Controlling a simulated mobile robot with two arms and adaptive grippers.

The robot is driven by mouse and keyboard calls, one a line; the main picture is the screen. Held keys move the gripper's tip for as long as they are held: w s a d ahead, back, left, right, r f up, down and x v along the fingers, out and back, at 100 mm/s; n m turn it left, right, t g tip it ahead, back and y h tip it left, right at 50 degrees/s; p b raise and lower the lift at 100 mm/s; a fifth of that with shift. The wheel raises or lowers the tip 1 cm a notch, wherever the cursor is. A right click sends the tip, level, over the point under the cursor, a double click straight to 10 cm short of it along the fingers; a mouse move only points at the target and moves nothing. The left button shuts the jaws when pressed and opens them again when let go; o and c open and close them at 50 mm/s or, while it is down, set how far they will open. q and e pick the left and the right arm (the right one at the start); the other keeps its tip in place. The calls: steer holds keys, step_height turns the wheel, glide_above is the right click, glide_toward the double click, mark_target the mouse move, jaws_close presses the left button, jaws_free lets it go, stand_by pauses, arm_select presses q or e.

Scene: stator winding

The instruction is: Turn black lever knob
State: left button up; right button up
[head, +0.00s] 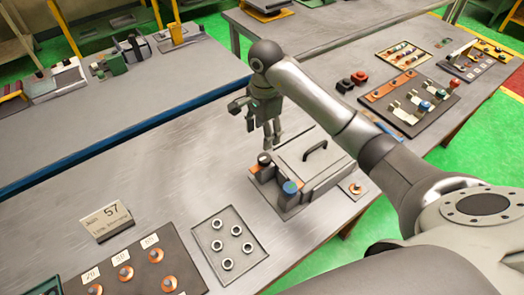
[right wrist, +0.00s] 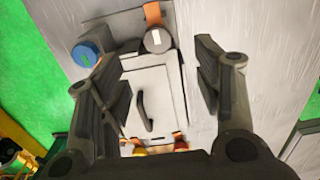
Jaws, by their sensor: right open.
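A grey box with a hinged lid (head: 318,150) and black handle stands on the metal table. The black lever knob (head: 265,158) is at its left front corner, on an orange strip; a blue knob (head: 290,187) is at the near corner. In the right wrist view the black knob (right wrist: 157,40) shows a white mark and lies between the fingers' lines, beside the blue knob (right wrist: 85,53). My right gripper (head: 272,140) is open and empty, pointing down above and behind the black knob, apart from it. My left gripper is out of view.
A tray of several nuts (head: 229,243) lies left of the box. A board with copper parts (head: 125,272) and a sign marked 57 (head: 106,221) are further left. A board of levers (head: 412,98) and small black and red blocks (head: 359,77) lie right.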

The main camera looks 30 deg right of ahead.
mark_target(264, 157)
steer(key=f+p, duration=0.2)
steer(key=f, duration=0.2)
steer(key=f+p, duration=0.2)
steer(key=f, duration=0.3)
steer(key=shift+s+d+f, duration=0.15)
steer(key=shift+s+f, duration=0.05)
steer(key=shift+f, duration=0.6)
steer(key=c, duration=1)
